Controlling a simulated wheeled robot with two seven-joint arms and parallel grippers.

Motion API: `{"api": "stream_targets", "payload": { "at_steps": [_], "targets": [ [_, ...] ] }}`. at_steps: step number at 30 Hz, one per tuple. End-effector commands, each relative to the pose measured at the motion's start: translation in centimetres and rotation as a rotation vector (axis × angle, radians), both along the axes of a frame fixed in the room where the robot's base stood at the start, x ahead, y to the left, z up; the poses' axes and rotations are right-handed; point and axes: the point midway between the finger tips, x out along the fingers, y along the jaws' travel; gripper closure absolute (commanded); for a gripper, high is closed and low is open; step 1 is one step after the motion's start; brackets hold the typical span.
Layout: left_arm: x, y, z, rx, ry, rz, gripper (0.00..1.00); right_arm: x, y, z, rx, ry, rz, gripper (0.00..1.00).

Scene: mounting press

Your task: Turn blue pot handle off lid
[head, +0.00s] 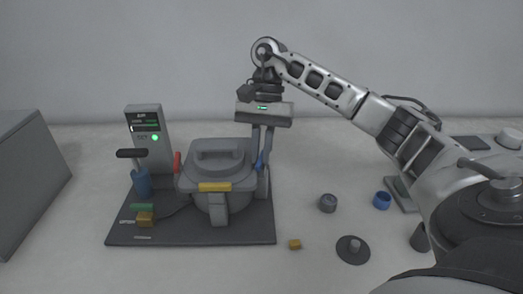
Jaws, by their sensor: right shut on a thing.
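A grey pot (210,200) with a lid (217,165) stands on a dark base plate (190,234). The lid has a raised grey grip bar on top. The blue pot handle (260,161) is at the right side of the lid, partly hidden by my fingers. My right gripper (262,168) points down beside the pot's right side, its fingers shut on the blue handle. A red handle (177,163) is on the lid's left side and a yellow bar (215,187) at its front. My left gripper is not in view.
A control box (148,135) with a green light stands behind left, near a blue cylinder with a dark lever (141,180).

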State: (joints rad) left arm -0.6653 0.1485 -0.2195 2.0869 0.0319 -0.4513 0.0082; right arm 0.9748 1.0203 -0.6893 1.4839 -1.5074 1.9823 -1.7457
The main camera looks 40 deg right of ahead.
Motion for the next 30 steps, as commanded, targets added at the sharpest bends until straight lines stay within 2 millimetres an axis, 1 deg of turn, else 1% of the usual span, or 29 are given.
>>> {"api": "stream_targets", "payload": {
  "at_steps": [1, 10, 25, 26, 27, 28, 30],
  "targets": [
    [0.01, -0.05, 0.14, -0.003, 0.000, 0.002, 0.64, 0.10, -0.06, 0.24, -0.001, -0.005, 0.021, 1.00],
    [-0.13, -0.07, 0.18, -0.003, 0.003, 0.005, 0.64, 0.11, -0.07, 0.20, -0.001, -0.005, 0.119, 1.00],
    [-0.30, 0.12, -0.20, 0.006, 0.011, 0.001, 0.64, 0.10, -0.08, 0.17, -0.001, -0.005, 0.134, 1.00],
    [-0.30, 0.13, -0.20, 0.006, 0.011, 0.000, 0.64, 0.10, -0.08, 0.17, -0.001, -0.005, 0.134, 0.84],
    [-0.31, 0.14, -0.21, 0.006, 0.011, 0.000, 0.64, 0.09, -0.07, 0.16, -0.001, -0.005, 0.133, 0.72],
    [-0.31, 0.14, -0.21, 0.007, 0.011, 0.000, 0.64, 0.09, -0.07, 0.15, -0.001, -0.005, 0.133, 0.67],
    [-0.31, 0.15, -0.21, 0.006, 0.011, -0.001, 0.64, 0.08, -0.05, 0.13, -0.001, -0.004, 0.134, 0.67]
  ]
}}
